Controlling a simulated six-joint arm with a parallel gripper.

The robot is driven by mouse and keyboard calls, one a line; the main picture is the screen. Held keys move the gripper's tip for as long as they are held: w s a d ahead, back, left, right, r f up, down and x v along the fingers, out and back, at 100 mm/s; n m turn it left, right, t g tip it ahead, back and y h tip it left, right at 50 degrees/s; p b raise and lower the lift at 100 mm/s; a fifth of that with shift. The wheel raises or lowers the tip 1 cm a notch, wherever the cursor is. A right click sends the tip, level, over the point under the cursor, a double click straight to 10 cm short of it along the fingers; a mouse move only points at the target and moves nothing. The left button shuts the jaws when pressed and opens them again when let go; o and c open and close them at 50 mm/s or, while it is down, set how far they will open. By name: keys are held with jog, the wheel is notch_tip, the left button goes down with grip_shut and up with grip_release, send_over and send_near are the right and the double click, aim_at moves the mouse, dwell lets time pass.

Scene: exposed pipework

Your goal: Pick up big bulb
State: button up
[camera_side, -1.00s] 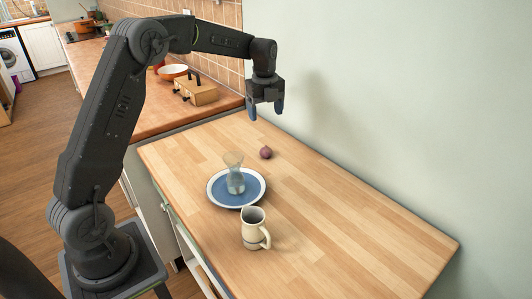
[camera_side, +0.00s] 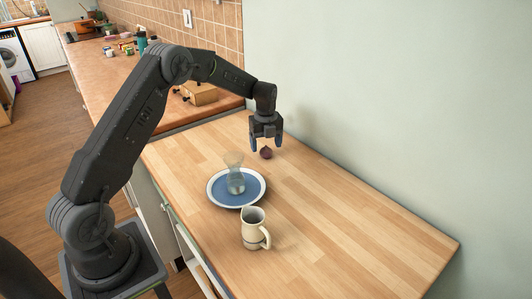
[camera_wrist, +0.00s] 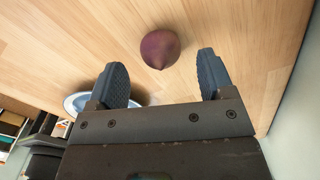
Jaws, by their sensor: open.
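The big bulb, a round purple onion-like bulb (camera_side: 266,153), sits on the wooden counter behind and right of the plate. In the wrist view the bulb (camera_wrist: 160,48) lies a little beyond the fingertips, roughly midway between them, with its pointed tip toward the gripper. My gripper (camera_side: 266,146) points down just above the bulb. In the wrist view my gripper (camera_wrist: 163,76) has its two fingers wide apart with nothing between them.
A blue plate with a white rim (camera_side: 213,198) holds a clear glass (camera_side: 235,178). A cream mug (camera_side: 253,231) stands in front of the plate. A wooden box (camera_side: 199,94) sits on the far counter. The counter's right side is clear, with the wall (camera_side: 400,120) behind.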

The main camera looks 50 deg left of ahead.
aim_at(266, 150)
jog(key=shift+w+a+f, duration=0.1)
jog(key=shift+f, duration=1.45)
jog(key=c, duration=1)
jog(key=shift+r, duration=0.1)
